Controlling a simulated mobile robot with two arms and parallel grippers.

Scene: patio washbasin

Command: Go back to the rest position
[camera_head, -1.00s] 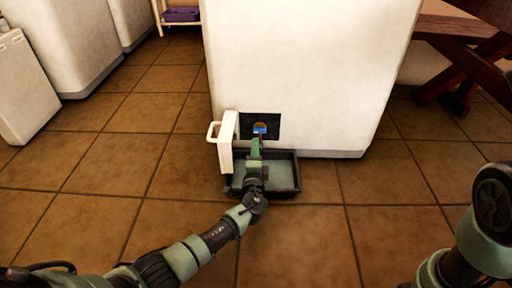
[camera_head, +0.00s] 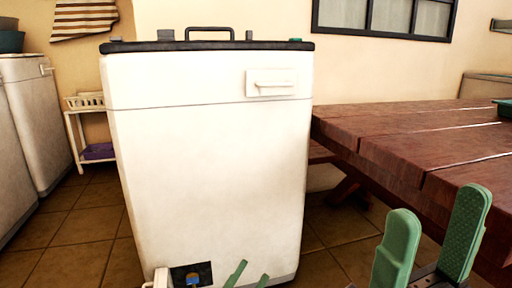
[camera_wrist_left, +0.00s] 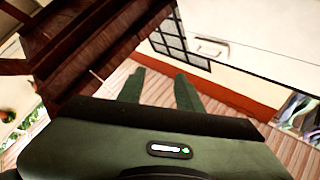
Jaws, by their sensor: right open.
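My left gripper (camera_head: 252,270) shows at the bottom of the head view, in front of the lower part of the white washing machine (camera_head: 210,170). Only its two green fingertips are in the picture. In the left wrist view its fingers (camera_wrist_left: 158,80) stand apart with nothing between them. My right gripper (camera_head: 438,205) is at the lower right of the head view, in front of the wooden table. Its green fingers are wide apart and empty.
The machine's dark hatch opening (camera_head: 180,272) holds something blue, with the white hatch door (camera_head: 160,277) open beside it. A wooden table (camera_head: 420,140) stands close on the right. A white shelf (camera_head: 75,140) stands at the back left.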

